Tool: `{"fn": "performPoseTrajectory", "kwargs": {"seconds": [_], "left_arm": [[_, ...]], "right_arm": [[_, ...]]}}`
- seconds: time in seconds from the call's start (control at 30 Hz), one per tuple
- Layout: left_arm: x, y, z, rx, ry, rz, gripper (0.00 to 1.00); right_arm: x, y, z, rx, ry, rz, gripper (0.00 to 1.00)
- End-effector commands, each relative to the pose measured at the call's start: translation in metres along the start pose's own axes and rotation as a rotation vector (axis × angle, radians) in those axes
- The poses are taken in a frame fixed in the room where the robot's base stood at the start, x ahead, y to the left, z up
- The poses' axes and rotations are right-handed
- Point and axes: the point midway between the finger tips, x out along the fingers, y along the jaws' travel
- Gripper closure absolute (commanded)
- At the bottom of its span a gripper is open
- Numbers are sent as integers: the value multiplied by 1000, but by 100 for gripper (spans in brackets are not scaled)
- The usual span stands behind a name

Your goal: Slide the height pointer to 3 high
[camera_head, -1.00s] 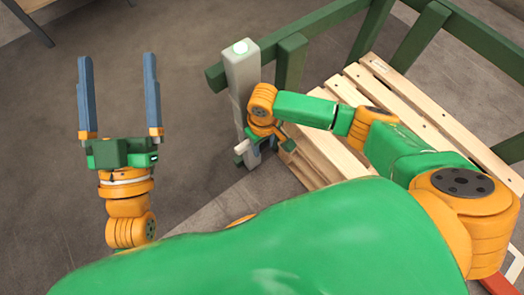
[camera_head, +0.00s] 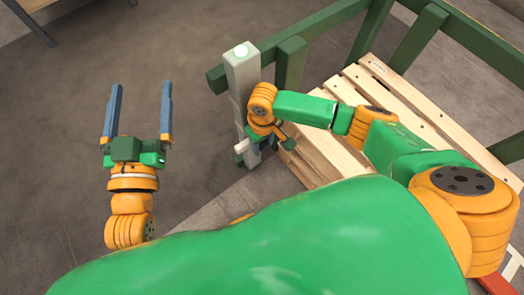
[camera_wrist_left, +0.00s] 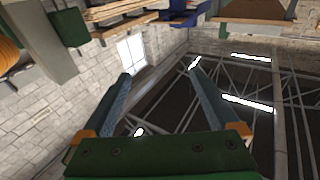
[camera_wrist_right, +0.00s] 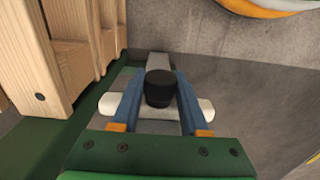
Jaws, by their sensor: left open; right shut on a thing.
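A grey upright post (camera_head: 241,75) with a pale green-lit cap stands at the left end of the green frame. A white crossbar (camera_wrist_right: 204,106) with a black knob (camera_wrist_right: 160,86), which looks like the height pointer, shows in the right wrist view. My right gripper (camera_wrist_right: 160,92) is shut on the black knob, a blue finger on each side. In the head view my right gripper (camera_head: 264,138) is low beside the post, and its grip is mostly hidden by the wrist. My left gripper (camera_head: 141,92) is open and empty, over the floor left of the post. No height marks are readable.
A green rail frame (camera_head: 292,62) and wooden pallets (camera_head: 400,105) stand right of the post, close to my right arm. The grey floor (camera_head: 60,120) on the left is clear around my left arm.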

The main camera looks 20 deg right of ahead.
Motion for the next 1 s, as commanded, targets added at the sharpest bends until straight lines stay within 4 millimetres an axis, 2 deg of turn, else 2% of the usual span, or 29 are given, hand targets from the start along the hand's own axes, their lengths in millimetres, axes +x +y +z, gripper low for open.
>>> {"fn": "performPoseTrajectory", "kwargs": {"seconds": [1.0], "left_arm": [[-18,-7,71,-9,-386,-18,5]], "right_arm": [[-10,0,0,0,1,1,100]]}}
